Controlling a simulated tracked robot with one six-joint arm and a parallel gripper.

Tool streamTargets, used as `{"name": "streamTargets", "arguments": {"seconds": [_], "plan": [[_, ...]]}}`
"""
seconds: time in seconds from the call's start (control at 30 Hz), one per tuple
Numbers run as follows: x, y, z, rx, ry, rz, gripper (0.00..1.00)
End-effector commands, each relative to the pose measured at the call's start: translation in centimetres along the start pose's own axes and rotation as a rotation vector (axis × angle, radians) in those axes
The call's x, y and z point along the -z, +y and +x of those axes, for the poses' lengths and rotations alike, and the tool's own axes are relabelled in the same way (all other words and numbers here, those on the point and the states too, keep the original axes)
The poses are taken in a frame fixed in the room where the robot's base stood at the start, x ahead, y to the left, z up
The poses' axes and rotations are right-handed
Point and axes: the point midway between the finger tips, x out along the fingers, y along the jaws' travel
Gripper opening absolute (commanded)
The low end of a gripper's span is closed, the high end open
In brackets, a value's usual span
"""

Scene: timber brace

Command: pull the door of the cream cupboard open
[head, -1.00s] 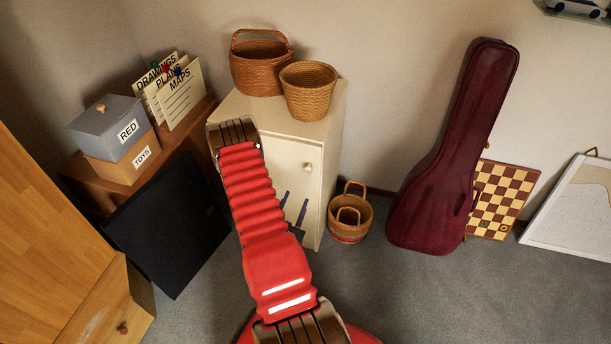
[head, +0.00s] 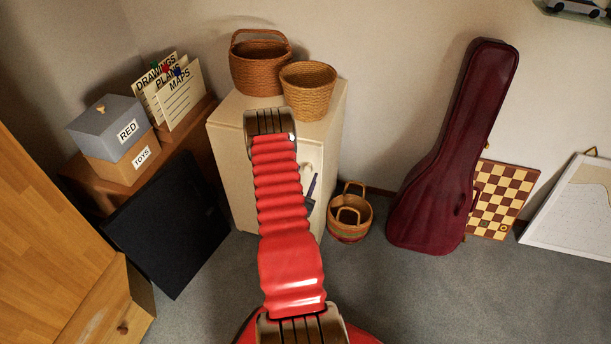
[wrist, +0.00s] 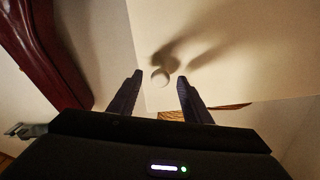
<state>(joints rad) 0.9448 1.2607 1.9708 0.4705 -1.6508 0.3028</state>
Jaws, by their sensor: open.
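The cream cupboard (head: 228,150) stands against the wall, its door shut and partly hidden behind my arm in the head view. In the wrist view the door (wrist: 235,50) is a pale flat face with a small round knob (wrist: 160,77). My gripper (wrist: 160,80) is open, its two dark fingers pointing at the door. The knob appears between the fingertips; whether they reach past it is hard to tell. In the head view part of my gripper (head: 311,188) shows in front of the door, right of my red arm.
Two wicker baskets (head: 260,65) (head: 308,92) stand on the cupboard. A striped basket (head: 349,212) sits on the floor just right of it, near the door side. A dark red instrument case (head: 440,165) leans farther right. A black panel (head: 170,225) leans at left. Grey carpet in front is clear.

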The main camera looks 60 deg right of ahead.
Motion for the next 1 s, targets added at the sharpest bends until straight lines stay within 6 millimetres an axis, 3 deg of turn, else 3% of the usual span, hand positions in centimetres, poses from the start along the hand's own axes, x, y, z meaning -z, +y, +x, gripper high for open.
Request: {"name": "streamTargets", "arguments": {"seconds": [0.17, 0.47, 1.0], "plan": [[0.01, 0.03, 1.26, -0.001, 0.000, 0.001, 0.44], [0.00, 0.00, 1.40, 0.000, 0.000, 0.000, 0.44], [0.01, 0.05, 1.38, -0.001, 0.000, 0.000, 0.06]]}}
